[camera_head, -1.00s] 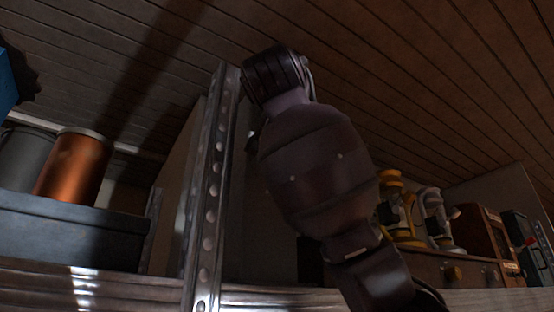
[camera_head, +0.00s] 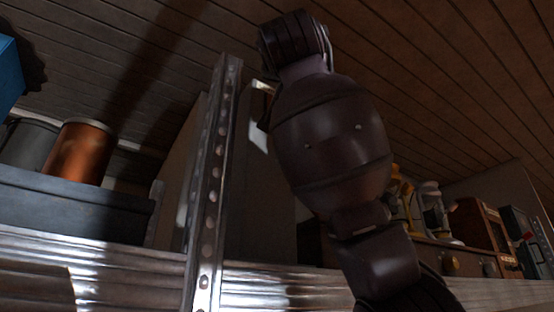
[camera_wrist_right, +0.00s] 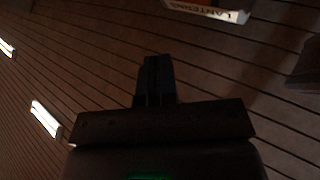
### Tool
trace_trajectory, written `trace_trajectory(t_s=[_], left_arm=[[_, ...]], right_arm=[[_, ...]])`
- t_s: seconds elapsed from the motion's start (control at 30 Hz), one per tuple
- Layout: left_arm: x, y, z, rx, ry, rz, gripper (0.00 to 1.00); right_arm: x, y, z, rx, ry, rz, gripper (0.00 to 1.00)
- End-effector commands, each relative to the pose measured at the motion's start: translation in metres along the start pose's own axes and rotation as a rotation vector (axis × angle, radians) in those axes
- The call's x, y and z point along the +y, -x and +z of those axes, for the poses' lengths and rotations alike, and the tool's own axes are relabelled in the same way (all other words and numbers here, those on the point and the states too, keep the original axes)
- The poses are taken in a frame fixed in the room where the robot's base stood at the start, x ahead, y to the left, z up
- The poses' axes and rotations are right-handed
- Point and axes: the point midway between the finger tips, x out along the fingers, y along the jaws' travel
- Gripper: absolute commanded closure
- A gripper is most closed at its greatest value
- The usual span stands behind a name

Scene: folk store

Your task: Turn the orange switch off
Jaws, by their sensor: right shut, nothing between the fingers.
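I cannot make out the orange switch in either view. My right gripper (camera_wrist_right: 153,68) shows in the wrist view, with its fingers shut together and nothing between them. It points toward the dark plank surface and touches nothing that I can see. In the head view my right arm rises from the lower right across the middle, and its fingers do not show clearly there. The arm hides part of the shelf and the wall behind it. My left gripper is in neither view.
A metal shelf post (camera_head: 213,190) stands left of my arm. An orange canister (camera_head: 79,152) and grey canister (camera_head: 27,145) stand at left above a dark box (camera_head: 70,205). A yellow-and-white object (camera_head: 405,205) and wooden cabinet (camera_head: 482,228) are at right. A lettered sign (camera_wrist_right: 205,10) hangs above.

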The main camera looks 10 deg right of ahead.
Motion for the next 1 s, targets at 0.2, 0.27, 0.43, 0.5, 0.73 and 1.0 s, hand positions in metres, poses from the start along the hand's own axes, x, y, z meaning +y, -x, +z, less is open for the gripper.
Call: trace_trajectory(t_s=[0.2,0.27,0.43,0.5,0.73,1.0], left_arm=[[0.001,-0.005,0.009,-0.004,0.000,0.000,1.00],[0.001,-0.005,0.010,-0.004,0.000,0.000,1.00],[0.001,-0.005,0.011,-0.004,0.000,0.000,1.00],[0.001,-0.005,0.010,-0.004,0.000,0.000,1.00],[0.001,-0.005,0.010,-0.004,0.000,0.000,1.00],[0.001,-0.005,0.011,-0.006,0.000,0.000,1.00]], right_arm=[[0.009,0.012,-0.007,0.000,-0.001,0.000,1.00],[0.010,0.014,-0.009,0.000,-0.001,0.000,1.00],[0.011,0.015,-0.011,-0.001,0.001,0.000,1.00],[0.011,0.015,-0.011,-0.001,0.001,0.000,1.00],[0.011,0.015,-0.011,0.000,0.001,0.000,1.00],[0.011,0.015,-0.011,-0.001,0.001,0.000,1.00]])
